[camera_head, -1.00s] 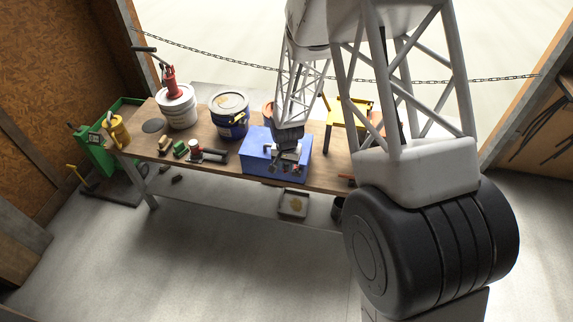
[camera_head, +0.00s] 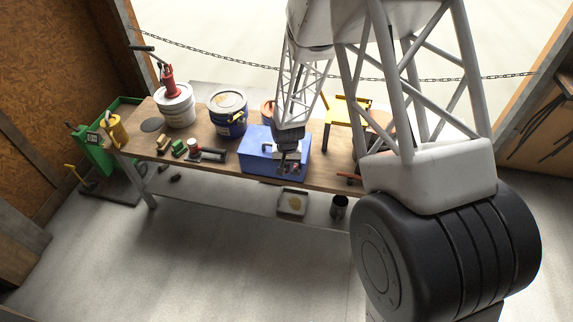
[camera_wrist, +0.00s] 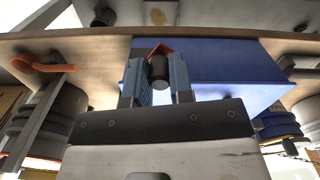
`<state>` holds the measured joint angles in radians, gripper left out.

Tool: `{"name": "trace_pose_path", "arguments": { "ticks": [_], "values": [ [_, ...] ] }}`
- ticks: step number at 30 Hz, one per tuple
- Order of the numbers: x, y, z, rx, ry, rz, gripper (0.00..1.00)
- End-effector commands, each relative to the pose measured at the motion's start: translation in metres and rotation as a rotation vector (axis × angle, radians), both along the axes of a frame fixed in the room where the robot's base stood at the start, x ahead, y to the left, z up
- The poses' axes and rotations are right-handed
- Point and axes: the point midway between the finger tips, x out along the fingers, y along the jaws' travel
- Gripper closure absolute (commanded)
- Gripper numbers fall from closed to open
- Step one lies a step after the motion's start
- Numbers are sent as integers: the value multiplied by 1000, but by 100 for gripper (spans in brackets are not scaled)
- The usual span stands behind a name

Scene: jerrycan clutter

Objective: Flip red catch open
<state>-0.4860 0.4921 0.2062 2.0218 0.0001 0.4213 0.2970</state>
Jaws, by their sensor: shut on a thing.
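A blue toolbox (camera_head: 262,158) stands on the workbench near its front edge. It also shows in the wrist view (camera_wrist: 225,65). The red catch (camera_wrist: 156,46) shows as a small red bent piece between my fingertips at the box's front edge. My gripper (camera_head: 287,166) points down at the front right of the box, with a bit of red beside its tips. In the wrist view my gripper (camera_wrist: 158,62) is shut on the red catch, with a dark cylindrical piece between the fingers. The fingers hide much of the catch, so its angle is unclear.
On the bench (camera_head: 328,181) stand a blue drum (camera_head: 229,115), a white bucket (camera_head: 177,108) and a yellow frame (camera_head: 345,110). An orange-red tool (camera_wrist: 45,63) lies beside the box. A tray (camera_head: 292,203) is on the lower shelf.

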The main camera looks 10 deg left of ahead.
Motion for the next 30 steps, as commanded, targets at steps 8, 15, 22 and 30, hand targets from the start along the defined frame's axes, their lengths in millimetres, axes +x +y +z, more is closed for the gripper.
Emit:
{"name": "trace_pose_path", "arguments": {
  "ticks": [8,15,22,30],
  "values": [
    [0,0,1,0,-1,-1,62],
    [0,0,0,0,0,-1,53],
    [0,0,2,0,-1,-1,53],
    [0,0,18,0,-1,-1,53]
  ]
}}
